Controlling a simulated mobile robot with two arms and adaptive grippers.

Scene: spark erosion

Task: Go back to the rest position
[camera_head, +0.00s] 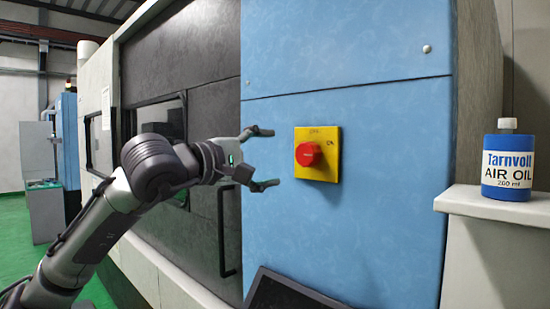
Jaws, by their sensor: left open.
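My left gripper (268,158) is open and empty, its two fingers spread and pointing right. In the picture it sits just left of a red rotary knob (308,154) on a yellow plate (328,170), apart from it. The plate is fixed to the blue panel (385,200) of a large machine. My left arm reaches in from the lower left. My right gripper does not show.
A dark screen (290,292) shows at the bottom. A dark door handle (226,235) is behind my arm. Green floor (22,240) lies open at the left.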

